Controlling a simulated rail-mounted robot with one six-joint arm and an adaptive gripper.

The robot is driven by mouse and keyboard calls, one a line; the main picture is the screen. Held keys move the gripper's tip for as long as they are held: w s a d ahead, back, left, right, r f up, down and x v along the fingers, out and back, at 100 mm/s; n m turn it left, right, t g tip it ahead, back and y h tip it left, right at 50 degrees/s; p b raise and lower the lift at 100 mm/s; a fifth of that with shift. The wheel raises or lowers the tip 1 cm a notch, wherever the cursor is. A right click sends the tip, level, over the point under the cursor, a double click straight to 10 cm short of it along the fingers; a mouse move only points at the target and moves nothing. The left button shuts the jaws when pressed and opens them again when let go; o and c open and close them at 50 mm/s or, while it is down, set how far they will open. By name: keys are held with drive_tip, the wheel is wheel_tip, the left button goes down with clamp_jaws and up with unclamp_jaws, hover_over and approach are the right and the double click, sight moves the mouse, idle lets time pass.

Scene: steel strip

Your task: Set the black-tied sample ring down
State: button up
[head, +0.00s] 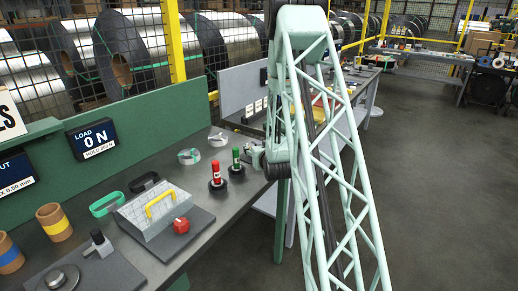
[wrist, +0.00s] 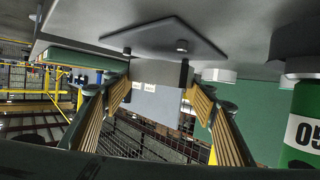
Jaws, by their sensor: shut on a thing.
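My gripper (head: 256,156) is low over the right part of the bench in the head view, just right of a green marker. In the wrist view my gripper (wrist: 158,82) has its two ribbed fingers on either side of a grey steel band, the sample ring (wrist: 155,73), with a dark tie near its right end. The fingers are shut on it. The ring is mostly hidden by my arm in the head view. I cannot tell whether it touches the bench surface.
A numbered green cylinder (wrist: 302,125) stands close in the wrist view.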

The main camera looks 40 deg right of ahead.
drive_tip(key=shift+f+b, duration=0.75)
drive_tip(key=shift+b, duration=0.1)
drive_tip(key=shift+f+b, duration=0.35)
drive_tip(key=shift+b, duration=0.1)
idle(0.4)
drive_tip(key=o, duration=1.2)
drive_tip(key=shift+c, duration=0.2)
drive_tip(key=shift+s, duration=0.2)
drive_tip(key=shift+v, duration=5.9)
drive_tip(key=shift+w, duration=0.15)
